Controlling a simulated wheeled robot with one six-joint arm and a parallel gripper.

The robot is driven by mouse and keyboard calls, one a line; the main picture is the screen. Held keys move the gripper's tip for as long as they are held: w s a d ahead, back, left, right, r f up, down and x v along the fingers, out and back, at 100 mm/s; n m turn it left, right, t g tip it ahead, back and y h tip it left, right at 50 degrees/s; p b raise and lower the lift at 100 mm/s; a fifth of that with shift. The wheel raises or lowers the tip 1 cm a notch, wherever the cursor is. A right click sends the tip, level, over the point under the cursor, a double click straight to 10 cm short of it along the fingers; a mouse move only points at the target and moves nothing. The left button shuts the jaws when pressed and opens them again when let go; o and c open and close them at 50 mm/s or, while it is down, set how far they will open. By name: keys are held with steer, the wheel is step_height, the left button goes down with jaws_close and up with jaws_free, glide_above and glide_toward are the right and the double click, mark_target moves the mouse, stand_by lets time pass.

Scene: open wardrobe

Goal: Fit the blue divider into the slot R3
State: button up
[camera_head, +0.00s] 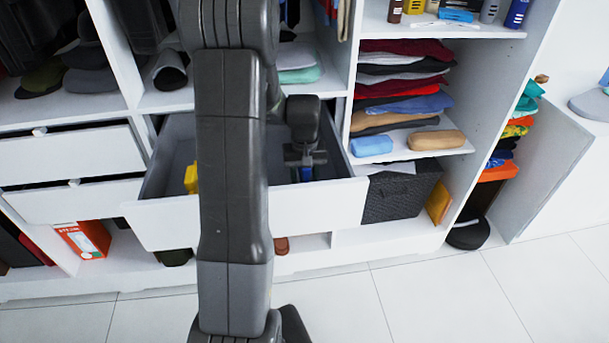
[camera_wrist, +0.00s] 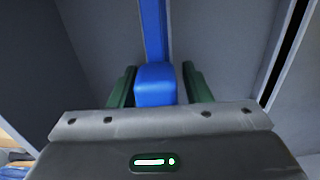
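The blue divider shows in the wrist view as a long blue strip with a thick blue block (camera_wrist: 155,84) at its near end. In the head view, a small blue part (camera_head: 306,173) of it shows below my gripper, inside the open drawer (camera_head: 290,213). My gripper (camera_head: 305,158) points down into the drawer. In the wrist view its two green fingers (camera_wrist: 158,85) stand on both sides of the blue block. The left finger looks very close to it and a thin gap seems to show at the right. Whether they grip it is unclear. Slot R3 cannot be made out.
A yellow object (camera_head: 191,178) is in the drawer's left part. My arm hides the drawer's middle. Grey walls rise on both sides in the wrist view. Shelves with folded clothes (camera_head: 402,80) and a dark box (camera_head: 400,194) stand to the right. The floor in front is clear.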

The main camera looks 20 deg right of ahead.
steer(key=shift+r, duration=0.1)
step_height(320, 180, up, 14)
steer(key=shift+f, duration=0.2)
stand_by(0.4)
stand_by(0.4)
step_height(320, 180, down, 14)
steer(key=shift+r, duration=0.25)
steer(key=shift+r+p, duration=0.25)
steer(key=shift+p, duration=0.1)
steer(key=shift+r, duration=0.1)
